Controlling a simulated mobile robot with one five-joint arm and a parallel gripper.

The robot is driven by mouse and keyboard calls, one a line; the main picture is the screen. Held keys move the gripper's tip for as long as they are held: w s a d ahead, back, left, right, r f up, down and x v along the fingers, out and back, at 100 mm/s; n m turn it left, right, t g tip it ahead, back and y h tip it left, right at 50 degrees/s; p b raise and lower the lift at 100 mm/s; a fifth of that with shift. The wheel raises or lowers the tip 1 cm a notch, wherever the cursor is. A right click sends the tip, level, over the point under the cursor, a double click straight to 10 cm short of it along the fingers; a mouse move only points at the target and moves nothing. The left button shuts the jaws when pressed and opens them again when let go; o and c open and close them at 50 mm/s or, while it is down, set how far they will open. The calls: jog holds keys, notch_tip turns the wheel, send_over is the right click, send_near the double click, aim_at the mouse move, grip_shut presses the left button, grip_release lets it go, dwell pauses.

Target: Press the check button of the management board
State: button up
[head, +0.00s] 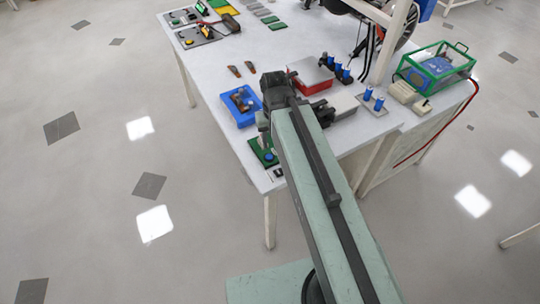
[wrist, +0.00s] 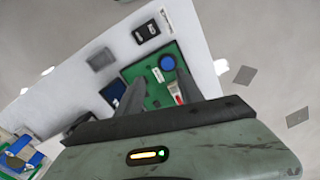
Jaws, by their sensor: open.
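The management board appears to be the green board (wrist: 190,50) at the table's near corner in the wrist view. It carries a round blue button (wrist: 167,62), a white label and a small red and white part. The same green board (head: 257,148) shows in the head view just below my gripper, with its blue button (head: 269,157) near the table edge. My gripper (wrist: 160,82) is open and empty. Its two grey fingers reach over the board, and the button appears between and beyond their tips. I cannot tell the height of the fingers above the board.
A red box (head: 312,82), blue cylinders and a green-framed case (head: 436,66) stand to the right. A black switch-like part (wrist: 146,32) lies beside the board. Open floor surrounds the table.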

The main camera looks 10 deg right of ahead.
grip_shut()
jog(key=shift+a, duration=0.1)
dwell(1.3)
